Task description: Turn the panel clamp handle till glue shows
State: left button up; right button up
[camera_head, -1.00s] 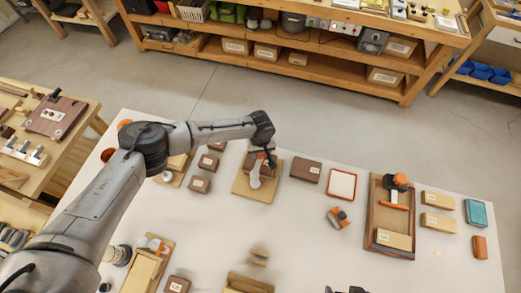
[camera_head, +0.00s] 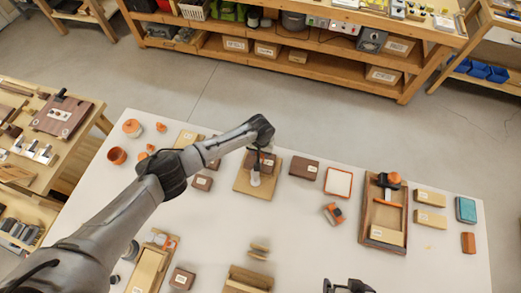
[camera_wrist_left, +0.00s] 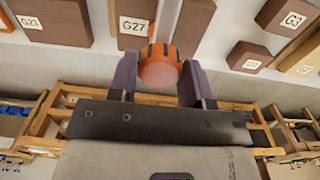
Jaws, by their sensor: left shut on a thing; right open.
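The panel clamp's orange handle (camera_wrist_left: 160,70) sits between the fingers of my left gripper (camera_wrist_left: 160,85), which is shut on it. A grey bar (camera_wrist_left: 166,18) runs on beyond the handle, beside a brown block labelled G27 (camera_wrist_left: 135,22). In the head view my left gripper (camera_head: 256,152) is over a wooden board (camera_head: 243,185) at the table's middle, and its fingers are mostly hidden by the wrist. A pale clamp part (camera_head: 254,178) shows just below it. No glue can be made out. My right gripper (camera_head: 345,286) is open and empty at the bottom edge.
To the right stand a brown block (camera_head: 303,168), a red-edged white tray (camera_head: 338,182) and a wooden frame (camera_head: 368,212) with an orange-topped tool (camera_head: 390,180). Orange pots (camera_head: 117,156) stand at the left.

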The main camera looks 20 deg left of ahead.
pick_arm(q)
jog(key=shift+m, duration=0.4)
jog(key=o, duration=0.9)
jog(key=shift+o, duration=0.2)
jog(key=shift+r, duration=0.1)
notch_tip(320, 180, up, 14)
jog(key=shift+p, duration=0.35)
dwell(0.9)
